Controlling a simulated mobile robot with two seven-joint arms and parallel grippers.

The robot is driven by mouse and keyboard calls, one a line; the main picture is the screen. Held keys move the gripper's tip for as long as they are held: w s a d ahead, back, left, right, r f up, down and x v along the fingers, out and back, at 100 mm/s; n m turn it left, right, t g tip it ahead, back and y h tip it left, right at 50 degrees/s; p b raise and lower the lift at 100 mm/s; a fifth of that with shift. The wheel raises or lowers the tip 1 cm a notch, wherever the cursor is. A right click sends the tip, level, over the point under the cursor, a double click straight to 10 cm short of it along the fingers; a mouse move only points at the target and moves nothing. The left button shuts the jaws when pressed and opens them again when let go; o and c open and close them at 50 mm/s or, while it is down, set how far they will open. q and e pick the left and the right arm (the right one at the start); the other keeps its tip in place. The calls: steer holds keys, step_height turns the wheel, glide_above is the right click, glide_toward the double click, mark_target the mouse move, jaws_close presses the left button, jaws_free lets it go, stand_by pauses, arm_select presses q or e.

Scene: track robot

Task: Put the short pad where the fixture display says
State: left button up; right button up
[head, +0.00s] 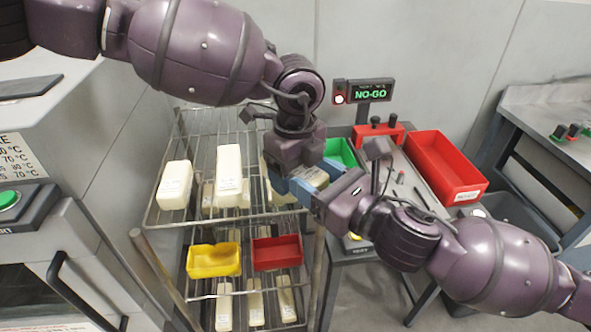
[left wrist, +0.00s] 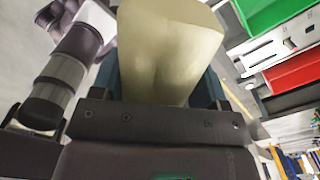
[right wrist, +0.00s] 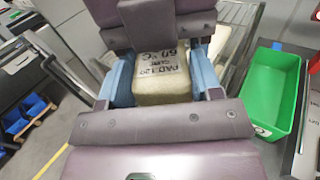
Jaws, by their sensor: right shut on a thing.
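A cream pad (right wrist: 162,75), printed "PAD 120" and "60°C", is between the blue fingers of my right gripper (head: 307,192), which is shut on it. My left gripper (head: 295,172) reaches the same pad from the other side. In the left wrist view the pad (left wrist: 165,50) lies between its dark fingers, and whether they press on it is unclear. The two grippers meet nose to nose above the right side of the wire rack. The fixture display (head: 363,92) reads "NO-GO" in green, with a lit lamp beside it; its smaller top line is unreadable.
A green bin (head: 340,152) and a red bin (head: 446,168) stand on the bench behind and right of the grippers. The wire rack (head: 160,218) holds more cream pads (head: 228,170), plus a yellow bin (head: 213,261) and a small red bin (head: 278,252) lower down.

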arm_select(q)
steer(key=c, duration=0.5)
steer(key=shift+c, duration=0.2)
arm_select(e)
steer(key=o, duration=1)
